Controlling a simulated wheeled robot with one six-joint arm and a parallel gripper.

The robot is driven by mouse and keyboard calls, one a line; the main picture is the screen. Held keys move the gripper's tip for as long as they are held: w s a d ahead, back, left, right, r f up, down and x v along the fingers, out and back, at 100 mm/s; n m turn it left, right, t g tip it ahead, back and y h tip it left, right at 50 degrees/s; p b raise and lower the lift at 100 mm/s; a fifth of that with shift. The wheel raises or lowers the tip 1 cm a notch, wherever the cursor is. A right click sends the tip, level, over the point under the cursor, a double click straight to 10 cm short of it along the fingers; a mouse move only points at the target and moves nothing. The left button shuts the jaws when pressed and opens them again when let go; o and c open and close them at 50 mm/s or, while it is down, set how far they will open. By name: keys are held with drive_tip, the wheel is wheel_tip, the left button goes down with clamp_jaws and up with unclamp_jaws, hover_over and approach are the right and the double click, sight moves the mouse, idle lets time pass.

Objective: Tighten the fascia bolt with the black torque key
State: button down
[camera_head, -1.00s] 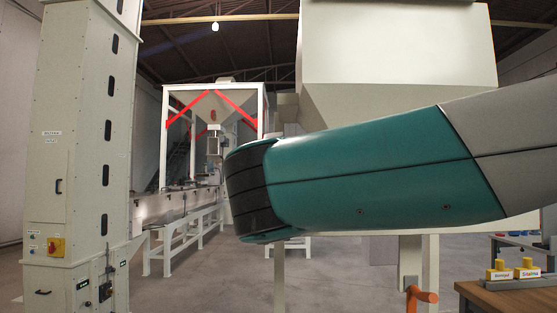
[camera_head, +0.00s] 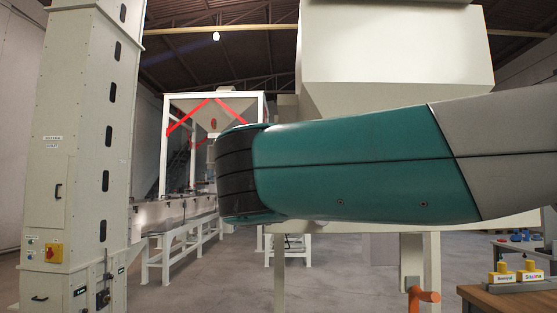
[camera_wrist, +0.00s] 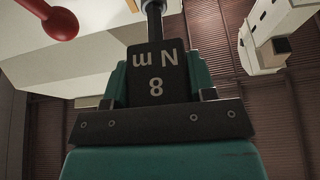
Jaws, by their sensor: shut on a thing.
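In the wrist view, my gripper (camera_wrist: 157,98) is shut on the black torque key (camera_wrist: 156,62). The key's black block sits between the teal jaws and carries white lettering that reads "8" and "Nm", upside down in part. Its dark shaft runs up and out of the top of the picture, so its tip is hidden. In the head view my teal and grey arm crosses the middle and right, and the gripper and key do not show there. I cannot make out the fascia bolt in either view.
A red ball knob (camera_wrist: 61,25) shows upper left in the wrist view, near a pale housing. In the head view, a pale tower (camera_head: 85,130) stands left, and a large pale tank (camera_head: 395,45) stands behind my arm. A wooden table (camera_head: 505,301) and orange handle (camera_head: 429,296) are lower right.

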drive_tip(key=shift+m+h+b, duration=0.4)
drive_tip(key=shift+m+b, duration=0.2)
drive_tip(key=shift+m, duration=0.2)
drive_tip(key=shift+n, duration=0.5)
drive_tip(key=shift+s, duration=0.2)
drive_tip(key=shift+s+b, duration=1.15)
drive_tip(key=shift+s, duration=0.2)
